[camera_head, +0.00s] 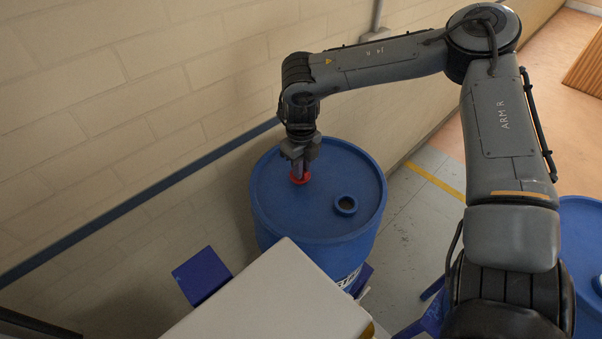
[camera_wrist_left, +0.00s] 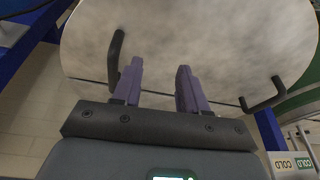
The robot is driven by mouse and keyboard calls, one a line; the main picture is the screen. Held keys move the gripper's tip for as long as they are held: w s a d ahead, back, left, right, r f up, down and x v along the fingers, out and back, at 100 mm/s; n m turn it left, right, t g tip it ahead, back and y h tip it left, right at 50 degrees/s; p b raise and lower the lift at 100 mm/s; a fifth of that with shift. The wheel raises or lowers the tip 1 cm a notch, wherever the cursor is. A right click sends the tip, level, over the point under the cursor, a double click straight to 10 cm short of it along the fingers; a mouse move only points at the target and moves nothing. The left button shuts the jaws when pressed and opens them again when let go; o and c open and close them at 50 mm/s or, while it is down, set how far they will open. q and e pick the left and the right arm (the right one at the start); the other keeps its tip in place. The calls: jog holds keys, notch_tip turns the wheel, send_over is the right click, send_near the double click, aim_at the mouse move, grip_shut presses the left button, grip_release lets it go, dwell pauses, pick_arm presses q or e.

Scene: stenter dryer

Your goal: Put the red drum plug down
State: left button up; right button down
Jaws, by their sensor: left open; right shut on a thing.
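The red drum plug (camera_head: 300,177) is at the top of a blue drum (camera_head: 270,205), toward the far left part of its lid. My right gripper (camera_head: 300,168) points down from above and is shut on the plug. The gripper partly hides the plug, and I cannot tell whether it touches the lid. An open bung hole (camera_head: 345,205) with a raised rim shows on the near right part of the lid. My left gripper (camera_wrist_left: 158,78) is open in the left wrist view, with nothing between its fingers.
A white-topped box (camera_head: 275,300) stands close in front of the drum. A brick wall (camera_head: 130,110) runs along the left. Another blue drum (camera_head: 580,240) is at the right edge. In the left wrist view, a large pale panel (camera_wrist_left: 220,40) with black handles lies beyond the fingers.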

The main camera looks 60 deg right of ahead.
jog(key=shift+f, duration=0.45)
jog(key=shift+f, duration=0.1)
jog(key=shift+f, duration=0.2)
jog(key=c, duration=1.1)
grip_release()
jog(key=shift+r, duration=0.1)
jog(key=shift+r, duration=0.1)
notch_tip(320, 180, up, 12)
jog(key=shift+r+b, duration=0.1)
jog(key=shift+b, duration=0.35)
